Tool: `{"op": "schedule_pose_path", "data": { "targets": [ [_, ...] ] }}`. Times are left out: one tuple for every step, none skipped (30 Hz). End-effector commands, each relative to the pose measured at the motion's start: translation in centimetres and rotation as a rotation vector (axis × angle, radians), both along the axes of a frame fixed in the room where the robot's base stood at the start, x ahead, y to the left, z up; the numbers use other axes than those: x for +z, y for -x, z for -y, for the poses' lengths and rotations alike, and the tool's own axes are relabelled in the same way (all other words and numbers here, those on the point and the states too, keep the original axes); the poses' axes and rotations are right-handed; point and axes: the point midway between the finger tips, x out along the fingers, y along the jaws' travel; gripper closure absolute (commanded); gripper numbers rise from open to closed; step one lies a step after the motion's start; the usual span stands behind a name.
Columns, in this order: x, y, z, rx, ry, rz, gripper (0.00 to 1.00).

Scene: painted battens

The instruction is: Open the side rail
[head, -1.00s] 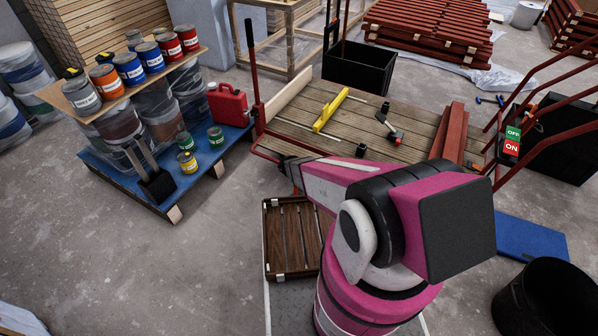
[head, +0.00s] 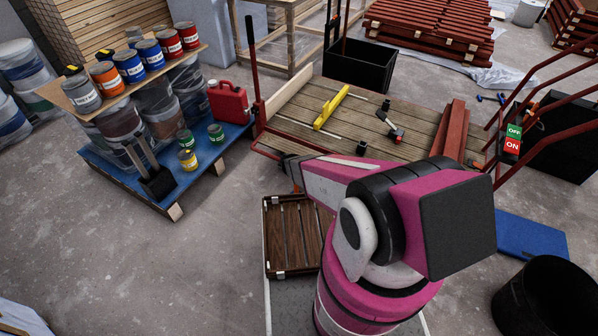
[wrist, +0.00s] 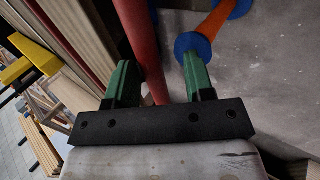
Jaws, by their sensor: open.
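A red bar (wrist: 140,40), which looks like the side rail, runs down between the two green fingers of my gripper (wrist: 160,65) in the wrist view. The fingers are apart. The bar lies close to the left finger, with a gap to the right one. An orange grip with blue discs (wrist: 212,24) shows beyond the right finger tip. In the head view, a platform cart (head: 375,140) has a plank deck and red tube frame. My arm reaches to its near left corner, where it hides the fingers and much of the rail.
A blue pallet (head: 205,175) with paint cans and a red canister (head: 228,103) stands left of the cart. A yellow level (head: 331,107) and a drill (head: 397,135) lie on the deck. A slatted wooden crate (head: 290,230) is beside my arm.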

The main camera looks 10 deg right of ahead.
Motion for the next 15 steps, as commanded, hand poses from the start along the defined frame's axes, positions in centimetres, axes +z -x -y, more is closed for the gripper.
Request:
{"op": "schedule_pose_path", "data": {
  "targets": [
    [0.5,0.3,-0.1,0.001,-0.001,0.000,0.52],
    [0.7,0.5,-0.2,0.001,-0.001,0.000,0.52],
    [1.1,0.7,-0.4,0.001,-0.001,0.000,0.52],
    [1.5,0.9,-0.5,0.001,0.000,0.000,0.52],
    [1.8,1.1,-0.6,0.001,0.000,0.000,0.52],
    [2.3,1.5,-0.8,0.001,0.000,0.000,0.52],
    [2.8,1.7,-1.0,0.001,0.000,0.000,0.52],
    [3.2,2.0,-1.2,0.001,0.000,0.000,0.52],
    [3.9,2.4,-1.5,0.001,0.000,0.000,0.52],
    [4.3,2.6,-1.7,0.001,0.000,0.000,0.52],
    [4.8,2.9,-1.9,0.001,0.000,0.000,0.52],
    [5.5,3.3,-2.2,0.002,-0.001,0.001,0.52],
    [6.0,3.5,-2.3,0.001,-0.001,0.001,0.52],
    [6.4,3.8,-2.5,0.001,0.000,0.000,0.52],
    [6.9,4.1,-2.8,0.001,-0.001,-0.001,0.52]
  ]
}}
